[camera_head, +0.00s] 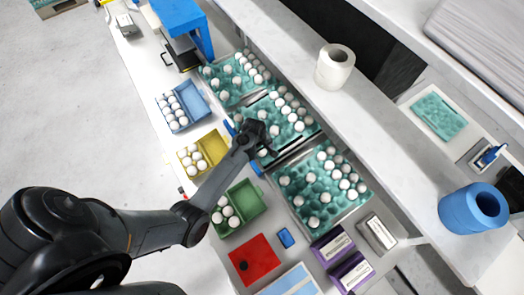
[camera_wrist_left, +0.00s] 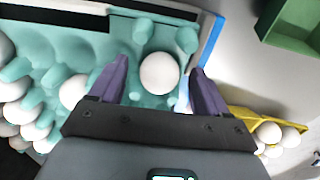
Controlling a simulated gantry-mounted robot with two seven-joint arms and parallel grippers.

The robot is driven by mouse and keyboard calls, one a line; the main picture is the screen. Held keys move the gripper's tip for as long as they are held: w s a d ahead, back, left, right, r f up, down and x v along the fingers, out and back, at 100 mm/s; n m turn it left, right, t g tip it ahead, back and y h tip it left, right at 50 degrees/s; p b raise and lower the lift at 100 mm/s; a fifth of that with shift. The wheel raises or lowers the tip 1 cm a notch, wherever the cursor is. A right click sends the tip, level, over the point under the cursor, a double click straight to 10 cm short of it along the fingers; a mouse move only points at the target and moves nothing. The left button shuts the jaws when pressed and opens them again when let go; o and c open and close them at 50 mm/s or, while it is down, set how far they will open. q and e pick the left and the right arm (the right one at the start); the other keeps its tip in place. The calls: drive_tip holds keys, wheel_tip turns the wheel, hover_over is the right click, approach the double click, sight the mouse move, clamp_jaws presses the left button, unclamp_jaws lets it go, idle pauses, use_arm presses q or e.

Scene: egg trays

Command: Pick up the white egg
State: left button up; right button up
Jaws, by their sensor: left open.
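My left gripper (camera_head: 264,146) is over the near-left part of the middle teal egg tray (camera_head: 268,106) in the head view. In the left wrist view its two purple fingers (camera_wrist_left: 160,68) are open, one on each side of a white egg (camera_wrist_left: 159,73). Gaps show between the egg and both fingers, and the egg sits in a pocket of the teal tray (camera_wrist_left: 128,40). Another white egg (camera_wrist_left: 73,91) lies just left of the left finger. In the head view my gripper partly hides the eggs under it. My right gripper is not in view.
More teal trays with white eggs stand at the back (camera_head: 212,88) and front (camera_head: 290,205). Blue (camera_head: 199,100), yellow (camera_head: 212,142) and green (camera_head: 246,196) cartons line the left side. A raised shelf (camera_head: 390,125) with a white roll (camera_head: 334,68) runs along the right.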

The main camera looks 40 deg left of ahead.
use_arm(q)
drive_tip(key=shift+f, duration=0.1)
drive_tip(key=c, duration=0.7)
